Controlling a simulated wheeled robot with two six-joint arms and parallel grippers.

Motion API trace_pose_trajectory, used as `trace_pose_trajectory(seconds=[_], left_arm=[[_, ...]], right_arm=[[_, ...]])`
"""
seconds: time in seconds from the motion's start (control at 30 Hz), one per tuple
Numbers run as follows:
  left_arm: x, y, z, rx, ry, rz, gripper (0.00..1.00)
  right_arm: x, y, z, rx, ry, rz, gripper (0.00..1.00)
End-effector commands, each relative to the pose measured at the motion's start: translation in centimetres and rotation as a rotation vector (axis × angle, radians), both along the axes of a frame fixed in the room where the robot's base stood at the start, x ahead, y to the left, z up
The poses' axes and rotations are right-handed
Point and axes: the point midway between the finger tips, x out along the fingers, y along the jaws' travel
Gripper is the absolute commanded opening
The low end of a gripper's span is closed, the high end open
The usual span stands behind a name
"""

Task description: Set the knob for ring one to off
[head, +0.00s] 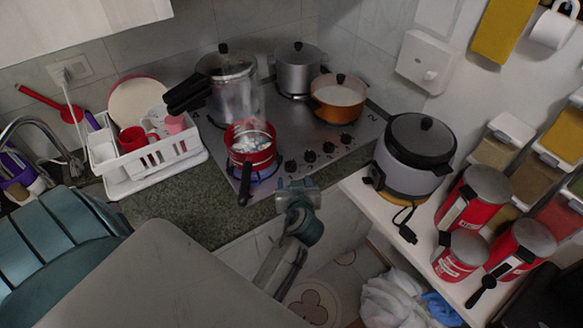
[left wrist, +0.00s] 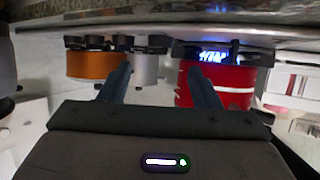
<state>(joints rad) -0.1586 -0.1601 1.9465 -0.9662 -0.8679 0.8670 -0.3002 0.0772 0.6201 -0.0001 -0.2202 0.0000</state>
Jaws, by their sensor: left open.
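The steel stove (head: 345,155) stands against the tiled wall. Several black knobs run along its front edge, the leftmost knob (head: 290,165) nearest the red pot (head: 250,158). Blue flame shows under that pot. The knobs also show in the left wrist view, which looks upside down, with one knob (left wrist: 158,42) near the red pot (left wrist: 235,87) and its blue flame (left wrist: 214,54). My right gripper is not in view.
A steel pressure cooker (head: 235,95), a grey pot (head: 298,73) and an orange pot (head: 338,101) stand on the stove. The red pot's black handle (head: 244,188) juts out left of my gripper. A dish rack (head: 150,163) is left, a rice cooker (head: 410,165) right.

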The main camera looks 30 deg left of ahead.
Motion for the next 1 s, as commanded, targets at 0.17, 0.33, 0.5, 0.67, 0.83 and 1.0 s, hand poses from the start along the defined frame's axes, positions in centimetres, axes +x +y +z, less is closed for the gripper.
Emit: trace_pose_trajectory(seconds=[0.17,0.33,0.5,0.67,0.83,1.0], left_arm=[[2.7,2.3,-0.9,0.004,0.002,-0.001,0.57],[4.5,3.8,-2.1,0.002,0.003,-0.001,0.57],[5.5,4.7,-2.8,0.001,0.004,0.0,0.57],[5.8,5.0,-3.1,0.0,0.001,0.001,0.57],[5.8,4.9,-3.1,-0.001,0.002,0.001,0.57],[5.8,4.9,-3.1,-0.001,0.002,0.001,0.32]], right_arm=[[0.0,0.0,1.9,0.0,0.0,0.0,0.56],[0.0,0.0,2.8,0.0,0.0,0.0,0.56],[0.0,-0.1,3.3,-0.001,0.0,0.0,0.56],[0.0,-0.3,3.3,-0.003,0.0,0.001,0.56],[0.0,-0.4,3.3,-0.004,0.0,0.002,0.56],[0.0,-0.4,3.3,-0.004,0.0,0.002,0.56]])
